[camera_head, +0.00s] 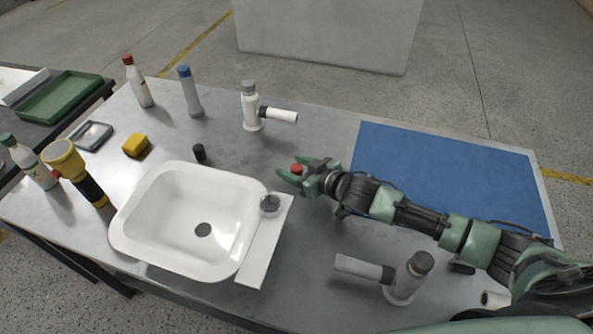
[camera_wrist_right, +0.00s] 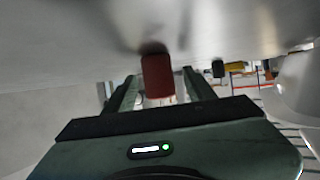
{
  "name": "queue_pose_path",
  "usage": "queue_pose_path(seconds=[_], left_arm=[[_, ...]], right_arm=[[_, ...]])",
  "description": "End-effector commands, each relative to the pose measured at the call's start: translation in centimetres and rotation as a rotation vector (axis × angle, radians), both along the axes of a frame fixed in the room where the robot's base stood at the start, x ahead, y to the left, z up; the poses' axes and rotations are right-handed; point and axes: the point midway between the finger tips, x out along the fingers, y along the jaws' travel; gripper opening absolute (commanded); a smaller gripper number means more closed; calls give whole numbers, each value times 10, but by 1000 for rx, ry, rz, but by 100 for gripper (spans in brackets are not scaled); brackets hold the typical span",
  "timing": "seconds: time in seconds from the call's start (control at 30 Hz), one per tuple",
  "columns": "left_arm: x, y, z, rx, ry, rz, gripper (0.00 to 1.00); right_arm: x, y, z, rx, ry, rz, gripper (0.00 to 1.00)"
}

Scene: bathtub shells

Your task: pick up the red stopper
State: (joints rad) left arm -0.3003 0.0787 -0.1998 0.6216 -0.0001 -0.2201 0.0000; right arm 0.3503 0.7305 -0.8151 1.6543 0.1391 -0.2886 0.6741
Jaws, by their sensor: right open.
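The red stopper (camera_head: 296,169) stands on the grey table right of the white basin, between the fingers of my right gripper (camera_head: 296,175). In the right wrist view the red stopper (camera_wrist_right: 157,76) shows between the two open fingers (camera_wrist_right: 158,88), with a visible gap on each side. My right gripper is open around it. Its arm reaches in from the right. My left gripper is not in view.
A white basin (camera_head: 153,213) with a side ledge stands left of the gripper. A blue mat (camera_head: 440,170) is at right. A white fitting (camera_head: 404,283) stands in front.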

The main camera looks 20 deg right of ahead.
Motion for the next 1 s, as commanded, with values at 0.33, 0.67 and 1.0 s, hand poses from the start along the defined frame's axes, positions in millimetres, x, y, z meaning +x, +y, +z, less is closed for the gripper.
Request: queue_pose_path(seconds=[0.33, 0.67, 1.0], left_arm=[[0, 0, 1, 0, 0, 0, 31], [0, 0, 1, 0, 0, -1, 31], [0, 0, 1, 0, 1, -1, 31]], right_arm=[[13, 7, -6, 1, -1, 1, 55], [13, 7, -6, 1, -1, 1, 0], [13, 7, 0, 1, -2, 0, 0]])
